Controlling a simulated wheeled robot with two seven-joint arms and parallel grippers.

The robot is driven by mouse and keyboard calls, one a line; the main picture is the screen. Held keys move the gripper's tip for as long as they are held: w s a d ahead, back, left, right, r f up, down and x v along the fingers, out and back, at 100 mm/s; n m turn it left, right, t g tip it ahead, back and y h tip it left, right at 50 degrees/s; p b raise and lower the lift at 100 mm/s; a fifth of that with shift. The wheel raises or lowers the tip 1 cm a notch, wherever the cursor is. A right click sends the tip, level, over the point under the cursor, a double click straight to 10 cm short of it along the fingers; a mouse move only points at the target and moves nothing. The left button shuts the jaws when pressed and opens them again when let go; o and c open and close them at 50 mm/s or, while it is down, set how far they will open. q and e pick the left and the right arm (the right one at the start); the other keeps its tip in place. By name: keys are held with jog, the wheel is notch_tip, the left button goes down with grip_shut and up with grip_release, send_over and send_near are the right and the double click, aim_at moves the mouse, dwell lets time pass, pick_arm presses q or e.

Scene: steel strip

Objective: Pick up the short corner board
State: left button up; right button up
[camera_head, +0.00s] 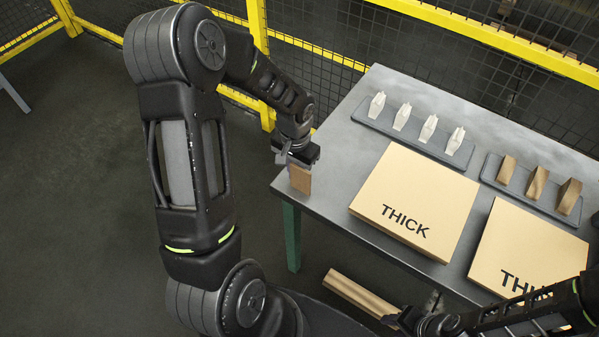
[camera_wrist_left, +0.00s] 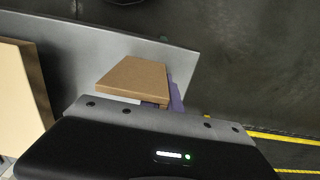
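My left gripper (camera_head: 298,160) is at the near left corner of the grey table. It appears shut on a short brown board (camera_head: 300,179), which hangs below its fingers. The board (camera_wrist_left: 134,77) also shows in the left wrist view, with a purple finger edge beside it; the grip itself is partly hidden. My right gripper (camera_head: 394,318) is low at the bottom of the head view. A long, folded brown corner board (camera_head: 357,293) reaches from it to the upper left, off the table's front edge, and appears held at its right end.
The grey table (camera_head: 335,150) carries two flat boxes marked THICK (camera_head: 420,200) and, partly covered, TH (camera_head: 530,250). Behind them are a tray (camera_head: 385,126) of several white pieces and a tray (camera_head: 520,188) of three brown wedges. A yellow mesh fence (camera_head: 258,40) stands behind.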

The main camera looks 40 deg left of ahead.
pick_arm(q)
jog(key=shift+r, duration=0.15)
grip_shut()
notch_tip(320, 180, up, 10)
jog(key=shift+f+b, duration=0.1)
jog(key=shift+b, duration=0.5)
